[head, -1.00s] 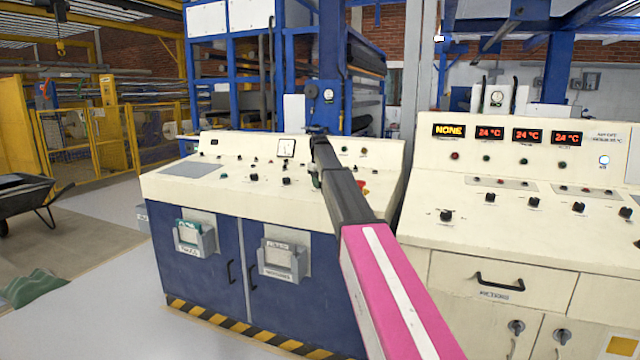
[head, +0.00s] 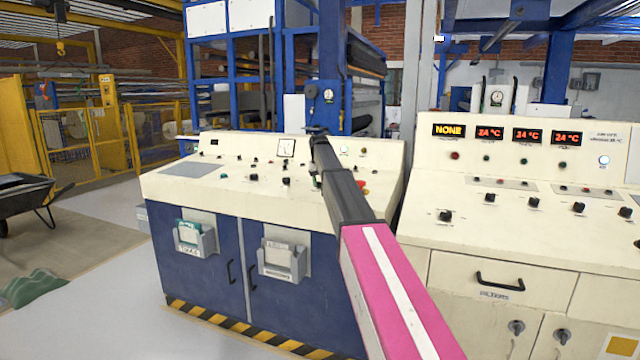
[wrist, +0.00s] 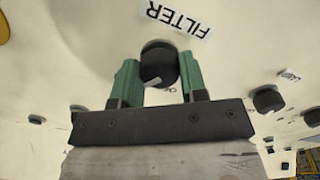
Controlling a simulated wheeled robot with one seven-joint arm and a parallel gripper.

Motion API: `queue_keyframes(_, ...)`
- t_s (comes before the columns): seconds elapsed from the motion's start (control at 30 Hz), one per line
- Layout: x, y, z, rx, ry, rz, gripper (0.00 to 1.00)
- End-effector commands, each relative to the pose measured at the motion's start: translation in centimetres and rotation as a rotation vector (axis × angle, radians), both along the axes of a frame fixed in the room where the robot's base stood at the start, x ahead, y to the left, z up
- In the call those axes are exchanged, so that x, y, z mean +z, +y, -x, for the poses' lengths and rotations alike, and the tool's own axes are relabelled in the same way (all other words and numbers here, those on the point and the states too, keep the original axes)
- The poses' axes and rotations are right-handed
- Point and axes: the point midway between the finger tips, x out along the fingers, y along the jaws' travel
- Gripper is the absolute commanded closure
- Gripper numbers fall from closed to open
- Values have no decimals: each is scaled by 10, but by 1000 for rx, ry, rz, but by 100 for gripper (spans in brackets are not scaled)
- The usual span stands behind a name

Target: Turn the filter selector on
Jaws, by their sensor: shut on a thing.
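The filter selector is a black round knob (wrist: 159,63) on the cream panel. An upside-down label (wrist: 180,18) reading FILTER sits beside it in the wrist view. My gripper (wrist: 158,80) has its two green fingers on either side of the knob, shut on it. A pale mark shows on the knob's near edge. In the head view my gripper (head: 317,180) reaches down to the left console's sloping top (head: 225,188), and my arm hides the knob there.
Several other black knobs (wrist: 268,98) stand on the panel close to my gripper. A red and yellow button (head: 362,187) is just right of my arm. The right console (head: 520,230) carries lit displays (head: 490,133). A wheelbarrow (head: 30,190) stands at the far left.

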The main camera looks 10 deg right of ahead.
Motion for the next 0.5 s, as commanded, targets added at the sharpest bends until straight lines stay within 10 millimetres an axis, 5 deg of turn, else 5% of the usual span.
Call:
queue_keyframes(0.23, 1, 0, 0, -2, -1, 0, 84)
queue_keyframes(0.27, 1, 0, 0, -2, -1, 0, 51)
queue_keyframes(0.3, 1, 0, 0, -1, -1, 0, 38)
queue_keyframes(0.5, 0, 0, 0, 0, -1, 0, 35)
